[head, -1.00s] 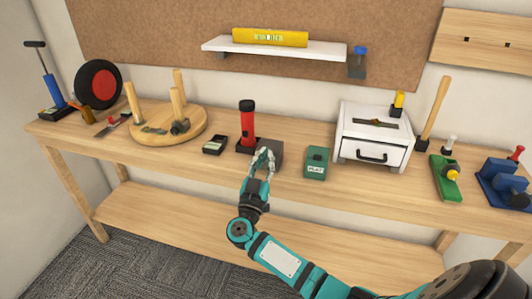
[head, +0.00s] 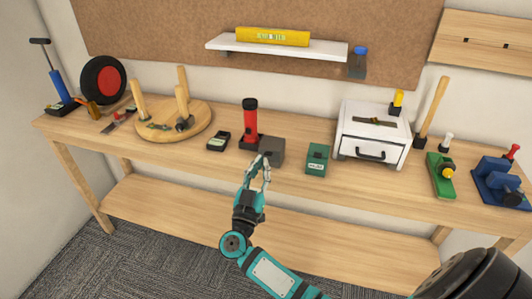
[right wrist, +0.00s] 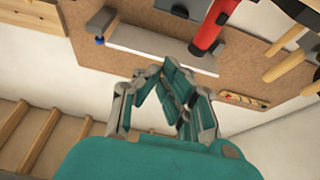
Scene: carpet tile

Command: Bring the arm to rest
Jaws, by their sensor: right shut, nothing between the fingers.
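My right gripper (head: 262,160) is shut and empty in the head view. Its fingertips are in front of the dark grey block (head: 271,152) on the workbench, near the bench's front edge. The teal right arm comes up from the bottom right. In the right wrist view, the fingers (right wrist: 165,75) point up toward the wall, with nothing held between them. A red flashlight (head: 250,122) stands upright on the bench behind the gripper, and it also shows in the right wrist view (right wrist: 212,28). My left gripper is not in view.
The wooden workbench (head: 90,143) holds a round stool top (head: 150,132), a black box (head: 218,141), a green box (head: 317,158), a white drawer unit (head: 372,135), a green tool (head: 441,175) and a blue vise (head: 500,180). A white shelf (head: 230,45) is above.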

